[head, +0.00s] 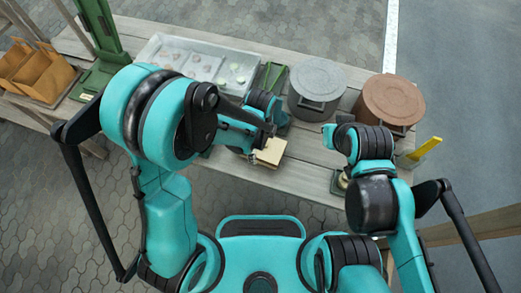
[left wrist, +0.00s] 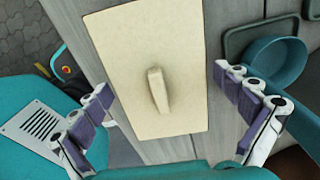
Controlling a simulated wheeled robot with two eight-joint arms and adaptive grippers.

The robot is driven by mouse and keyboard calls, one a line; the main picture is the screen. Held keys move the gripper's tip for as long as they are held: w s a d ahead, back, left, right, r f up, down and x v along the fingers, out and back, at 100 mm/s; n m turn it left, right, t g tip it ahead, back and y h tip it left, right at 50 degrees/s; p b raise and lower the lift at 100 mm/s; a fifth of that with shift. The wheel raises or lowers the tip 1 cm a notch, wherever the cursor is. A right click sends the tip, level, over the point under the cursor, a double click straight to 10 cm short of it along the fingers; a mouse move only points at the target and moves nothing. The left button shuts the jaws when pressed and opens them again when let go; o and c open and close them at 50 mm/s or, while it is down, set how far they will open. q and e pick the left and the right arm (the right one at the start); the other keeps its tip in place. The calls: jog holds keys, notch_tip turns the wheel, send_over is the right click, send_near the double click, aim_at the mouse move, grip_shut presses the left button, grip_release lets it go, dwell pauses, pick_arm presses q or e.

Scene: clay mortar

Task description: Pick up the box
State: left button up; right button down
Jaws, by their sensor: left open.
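The box (head: 271,151) is pale beige and sits on the grey plank table in front of the metal tray. In the left wrist view, the box (left wrist: 130,60) shows its flat rectangular top with a small raised grip in the middle. My left gripper (left wrist: 168,95) is open, with one finger on each side of the box and gaps showing between fingers and box.
A metal tray (head: 203,62) with pale lumps lies behind. A grey lidded pot (head: 317,82) and a brown lidded pot (head: 391,100) stand to the right, near a yellow-handled item (head: 424,149). A green stand (head: 103,35) and tan bags (head: 40,72) are left.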

pick_arm(q)
jog(key=shift+r, duration=0.1)
jog(key=c, duration=1.2)
jog(key=shift+o, duration=0.2)
jog(key=shift+r, duration=0.1)
